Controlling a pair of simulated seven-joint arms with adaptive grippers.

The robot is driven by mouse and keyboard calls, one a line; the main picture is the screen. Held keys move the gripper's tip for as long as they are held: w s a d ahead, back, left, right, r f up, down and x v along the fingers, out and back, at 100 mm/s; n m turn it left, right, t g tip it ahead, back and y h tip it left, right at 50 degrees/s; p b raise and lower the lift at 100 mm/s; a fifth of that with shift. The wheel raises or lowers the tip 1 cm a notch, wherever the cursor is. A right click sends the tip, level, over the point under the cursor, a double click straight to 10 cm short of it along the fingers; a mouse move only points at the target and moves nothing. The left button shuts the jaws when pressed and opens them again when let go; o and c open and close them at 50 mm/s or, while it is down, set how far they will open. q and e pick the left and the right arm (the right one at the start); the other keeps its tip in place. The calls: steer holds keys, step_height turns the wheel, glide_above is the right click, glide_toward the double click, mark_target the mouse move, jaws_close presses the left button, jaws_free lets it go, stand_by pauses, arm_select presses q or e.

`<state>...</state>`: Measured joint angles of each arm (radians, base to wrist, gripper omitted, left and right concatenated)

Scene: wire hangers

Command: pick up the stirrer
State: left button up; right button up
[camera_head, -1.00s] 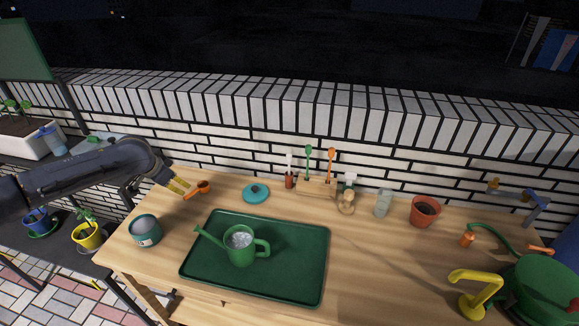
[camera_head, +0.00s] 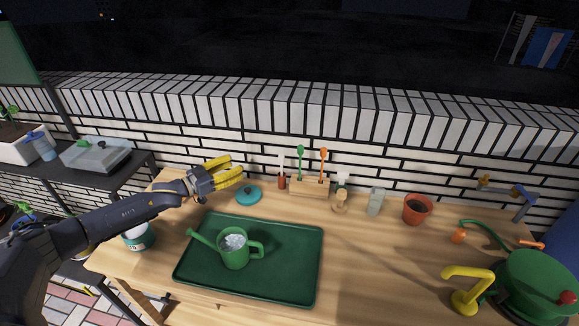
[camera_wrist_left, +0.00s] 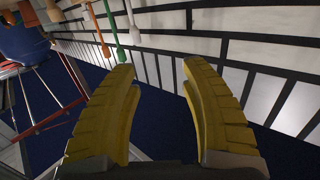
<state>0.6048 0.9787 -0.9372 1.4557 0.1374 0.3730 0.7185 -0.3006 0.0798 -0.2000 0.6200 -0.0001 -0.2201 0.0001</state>
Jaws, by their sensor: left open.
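Long-handled tools stand upright in a wooden block (camera_head: 310,187) by the wall: a green one (camera_head: 301,150), an orange one (camera_head: 323,156) and a white one with a red-brown base (camera_head: 282,171). I cannot tell which is the stirrer. My left gripper (camera_head: 238,170) is open and empty. It is raised over the table's back left, left of these tools and apart from them, yellow fingers pointing right. In the left wrist view, nothing is between the fingers (camera_wrist_left: 160,105); orange (camera_wrist_left: 98,28), green (camera_wrist_left: 112,25) and white (camera_wrist_left: 132,22) shafts show at the top. My right gripper is out of view.
A teal lid (camera_head: 249,195) lies below the left gripper. A green tray (camera_head: 290,285) holds a green watering can (camera_head: 236,252). A wooden figure-like object (camera_head: 341,203), glass (camera_head: 375,202) and terracotta pot (camera_head: 417,210) stand right of the block. The brick wall (camera_head: 400,158) closes the back.

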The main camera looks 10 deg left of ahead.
arm_select(q)
steer(key=s+d+m+h, duration=0.1)
steer(key=s+d+h, duration=0.1)
glide_toward(281, 155)
steer(key=w+a+x, duration=0.1)
steer(key=x, duration=0.4)
steer(key=shift+w+d+g, duration=0.2)
steer(key=shift+w+d, duration=0.3)
steer(key=shift+d, duration=0.3)
steer(key=shift+w+d+g, duration=0.2)
steer(key=shift+w+d, duration=0.3)
steer(key=shift+d, duration=0.3)
steer(key=shift+x, duration=0.75)
steer(key=shift+o, duration=0.3)
jaws_close()
